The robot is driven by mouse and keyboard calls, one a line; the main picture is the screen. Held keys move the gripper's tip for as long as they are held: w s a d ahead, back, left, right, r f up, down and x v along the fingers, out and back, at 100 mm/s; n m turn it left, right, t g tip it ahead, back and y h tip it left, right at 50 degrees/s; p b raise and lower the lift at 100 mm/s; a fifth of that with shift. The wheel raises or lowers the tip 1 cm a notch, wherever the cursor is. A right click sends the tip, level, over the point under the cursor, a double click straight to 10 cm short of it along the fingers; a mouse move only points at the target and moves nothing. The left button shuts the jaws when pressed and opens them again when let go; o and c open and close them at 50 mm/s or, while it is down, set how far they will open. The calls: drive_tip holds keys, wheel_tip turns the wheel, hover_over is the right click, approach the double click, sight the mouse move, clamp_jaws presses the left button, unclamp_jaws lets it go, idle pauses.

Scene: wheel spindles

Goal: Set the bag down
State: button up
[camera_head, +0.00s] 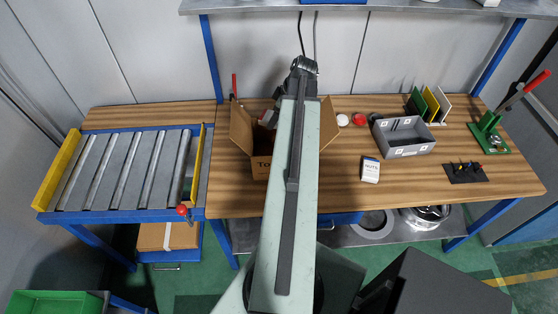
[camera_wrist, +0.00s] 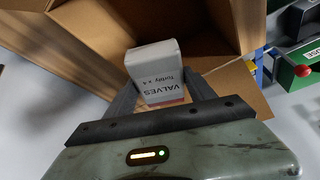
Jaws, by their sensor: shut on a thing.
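My gripper (camera_wrist: 164,88) is shut on a white bag (camera_wrist: 158,66) whose label reads VALVES. The bag sits between the two dark fingers in the wrist view. An open cardboard box (camera_wrist: 224,18) surrounds the bag's far end there; whether the bag touches the box floor cannot be told. In the head view the cardboard box (camera_head: 241,127) stands on the wooden bench with its flaps spread. My arm covers much of it and hides the gripper.
A white NUTS pack (camera_head: 370,170) and a grey bin (camera_head: 404,148) stand right of the box on the bench (camera_head: 330,199). A roller conveyor (camera_head: 120,172) adjoins on the left. A green press (camera_head: 489,132) stands at the far right. A shelf (camera_head: 400,8) hangs above.

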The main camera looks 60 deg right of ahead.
wheel_tip(320, 180, down, 18)
drive_tip(key=b, duration=1.8)
drive_tip(key=shift+f, duration=0.1)
drive_tip(key=shift+r, duration=0.2)
drive_tip(key=shift+f, duration=0.1)
drive_tip(key=o, duration=1.7)
drive_tip(key=shift+c, duration=0.2)
drive_tip(key=a+p+v, duration=0.1)
drive_tip(key=p+v, duration=1)
drive_tip(key=v, duration=0.1)
drive_tip(key=shift+d, duration=0.45)
